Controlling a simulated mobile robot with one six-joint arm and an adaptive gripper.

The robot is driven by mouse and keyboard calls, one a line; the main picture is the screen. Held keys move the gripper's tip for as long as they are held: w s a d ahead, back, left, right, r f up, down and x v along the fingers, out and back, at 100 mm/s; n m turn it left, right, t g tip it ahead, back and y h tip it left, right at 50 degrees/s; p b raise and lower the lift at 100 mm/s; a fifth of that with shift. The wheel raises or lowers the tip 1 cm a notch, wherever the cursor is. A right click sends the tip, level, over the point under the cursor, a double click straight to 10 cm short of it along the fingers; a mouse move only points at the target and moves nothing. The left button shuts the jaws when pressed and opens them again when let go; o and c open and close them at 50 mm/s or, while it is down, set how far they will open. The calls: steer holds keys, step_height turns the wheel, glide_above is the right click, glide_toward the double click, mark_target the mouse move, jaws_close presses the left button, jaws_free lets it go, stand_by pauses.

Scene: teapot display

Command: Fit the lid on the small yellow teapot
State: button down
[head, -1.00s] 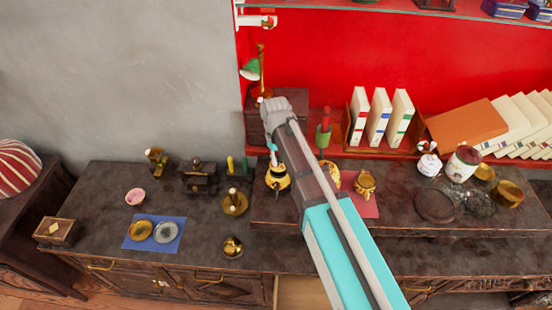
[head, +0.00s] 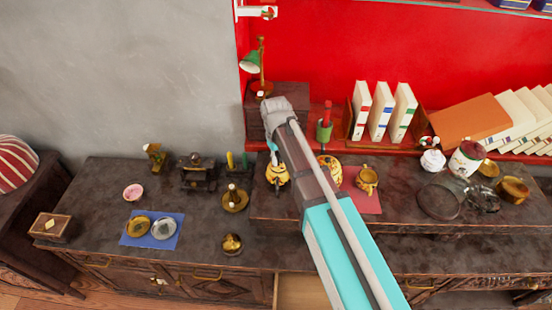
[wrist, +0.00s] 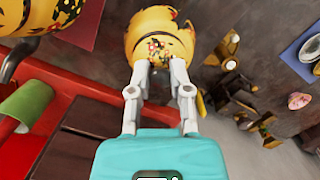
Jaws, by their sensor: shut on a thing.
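The small yellow teapot (head: 277,181) stands on the raised dark shelf, below my gripper in the head view. In the wrist view the teapot (wrist: 165,22) is just beyond my fingertips. My gripper (wrist: 160,73) is shut on the lid (wrist: 157,52), a yellow piece with a dark and coloured pattern. The lid is at the teapot's top and overlaps it in view. I cannot tell whether it is seated or slightly above the rim. The arm hides part of the teapot's surroundings in the head view.
A larger yellow teapot (head: 333,163) stands close to the right; it also shows in the wrist view (wrist: 30,18). A yellow cup (head: 367,178) is on a red mat (head: 362,201). A brass candle holder (head: 235,200) stands to the left. A green-shaded lamp (head: 250,61) is behind.

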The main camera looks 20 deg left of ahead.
steer(key=shift+f+b, duration=0.3)
stand_by(0.4)
steer(key=shift+c, duration=2.4)
jaws_free()
steer(key=shift+w, duration=0.1)
